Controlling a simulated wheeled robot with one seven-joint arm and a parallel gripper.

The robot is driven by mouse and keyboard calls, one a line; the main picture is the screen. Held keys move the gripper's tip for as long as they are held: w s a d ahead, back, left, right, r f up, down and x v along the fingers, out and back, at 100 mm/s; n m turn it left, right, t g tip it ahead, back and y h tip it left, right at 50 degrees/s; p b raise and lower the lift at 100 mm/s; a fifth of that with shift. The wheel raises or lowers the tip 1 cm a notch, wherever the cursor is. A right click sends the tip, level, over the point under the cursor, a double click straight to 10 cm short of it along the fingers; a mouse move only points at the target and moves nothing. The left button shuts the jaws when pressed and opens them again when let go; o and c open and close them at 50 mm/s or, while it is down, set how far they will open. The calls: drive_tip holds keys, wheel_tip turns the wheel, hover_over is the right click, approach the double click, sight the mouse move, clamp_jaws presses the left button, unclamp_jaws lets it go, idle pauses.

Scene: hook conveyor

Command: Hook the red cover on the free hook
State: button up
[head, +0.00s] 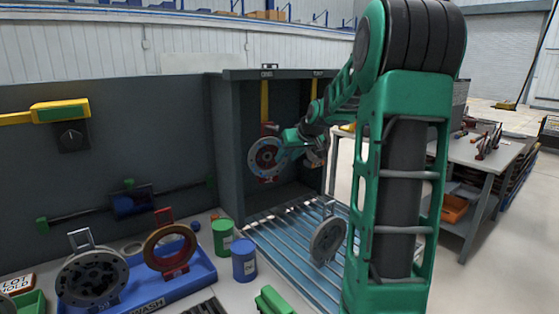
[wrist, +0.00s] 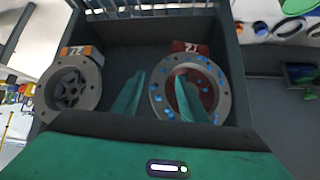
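In the head view a grey round cover with a red block and red parts behind it (head: 264,158) hangs at the left yellow hanger in the dark booth. A second grey cover with an orange tag (wrist: 75,86) is at the left there. A reddish-brown ring with a red handle (head: 152,252) stands in the blue tray. Hook tips are not clear.
The blue tray (head: 190,280) also holds a grey flange cover (head: 90,280). Blue (head: 244,261) and green (head: 222,238) cans stand beside it. Another grey cover (head: 328,241) stands over the slatted rack (head: 285,235). Booth walls (head: 226,150) close in on my gripper.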

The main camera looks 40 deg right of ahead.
drive_tip(key=v, duration=1)
drive_tip(key=shift+s+r, duration=0.2)
drive_tip(key=shift+r, duration=0.05)
drive_tip(key=shift+a, duration=0.15)
drive_tip(key=s+a+f+m+g, duration=0.1)
drive_tip(key=s+a+f+g, duration=0.2)
drive_tip(key=s+a+f, duration=0.3)
drive_tip(key=s+a+f+m+g+y, duration=0.1)
drive_tip(key=s+a+f+g, duration=0.2)
drive_tip(key=s, duration=1.1)
drive_tip(key=s+a+f+m+g+y, duration=0.1)
drive_tip(key=s+a+f+g, duration=0.2)
drive_tip(key=s+a+f, duration=0.6)
drive_tip(key=s+a, duration=0.2)
drive_tip(key=shift+a+f, duration=0.35)
